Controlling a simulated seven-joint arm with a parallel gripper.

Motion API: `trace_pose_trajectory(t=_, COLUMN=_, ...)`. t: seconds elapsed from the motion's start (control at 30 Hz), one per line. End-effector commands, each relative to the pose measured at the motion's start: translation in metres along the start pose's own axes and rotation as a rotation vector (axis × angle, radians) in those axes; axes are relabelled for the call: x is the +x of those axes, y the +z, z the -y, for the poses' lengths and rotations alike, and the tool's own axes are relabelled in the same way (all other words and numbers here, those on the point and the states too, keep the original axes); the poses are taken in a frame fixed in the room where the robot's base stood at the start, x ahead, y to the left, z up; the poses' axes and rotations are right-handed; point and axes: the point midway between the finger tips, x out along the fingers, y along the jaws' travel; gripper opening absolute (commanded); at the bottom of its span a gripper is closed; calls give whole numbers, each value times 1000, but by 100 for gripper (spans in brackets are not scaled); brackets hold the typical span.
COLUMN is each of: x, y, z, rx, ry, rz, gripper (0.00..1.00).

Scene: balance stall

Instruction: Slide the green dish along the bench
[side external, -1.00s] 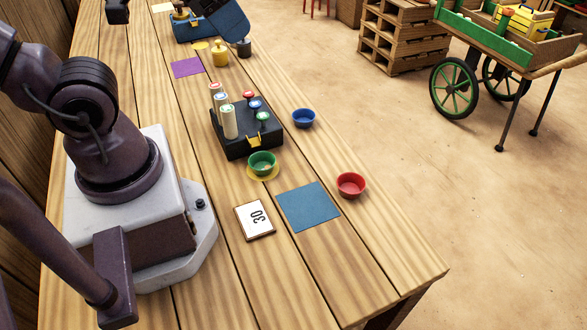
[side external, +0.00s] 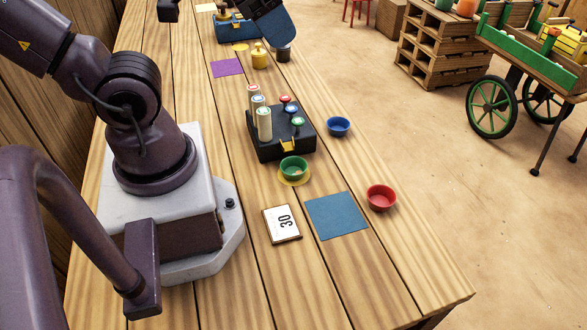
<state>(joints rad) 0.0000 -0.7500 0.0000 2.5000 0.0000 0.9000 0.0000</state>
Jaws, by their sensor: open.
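The green dish (side external: 294,168) is a small round bowl near the middle of the bench (side external: 340,275). It sits on a round yellow mat (side external: 293,182), which shows around its near edge. Small pale specks show inside the dish, too small to identify. A black block (side external: 281,146) stands just behind it, carrying pale capped cylinders and coloured knobs.
A blue bowl (side external: 338,126) stands right of the block. A purple mat (side external: 227,67) and yellow pot (side external: 260,56) are farther back. The front bench end is clear.

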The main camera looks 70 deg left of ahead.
Motion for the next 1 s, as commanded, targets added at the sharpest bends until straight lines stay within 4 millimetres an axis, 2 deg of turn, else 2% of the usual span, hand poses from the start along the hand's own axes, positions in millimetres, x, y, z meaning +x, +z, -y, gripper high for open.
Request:
trace_pose_trajectory(t=0.27, x=0, y=0, z=0, rx=0, ry=0, rz=0, gripper=43)
trace_pose_trajectory(t=0.3, x=0, y=0, z=0, rx=0, ry=0, rz=0, gripper=40)
trace_pose_trajectory(t=0.37, x=0, y=0, z=0, rx=-2, ry=-1, rz=0, gripper=26)
trace_pose_trajectory(t=0.47, x=5, y=1, z=4, rx=-16, ry=-10, rz=25, gripper=24)
trace_pose_trajectory(t=0.57, x=18, y=4, z=6, rx=-25, ry=-24, rz=90, gripper=24)
trace_pose_trajectory(t=0.73, x=52, y=11, z=16, rx=28, ry=-81, rz=261, gripper=24)
trace_pose_trajectory(t=0.87, x=82, y=18, z=25, rx=223, ry=-100, rz=397, gripper=24)
trace_pose_trajectory(t=1.0, x=113, y=26, z=33, rx=530, ry=-58, rz=534, gripper=24)
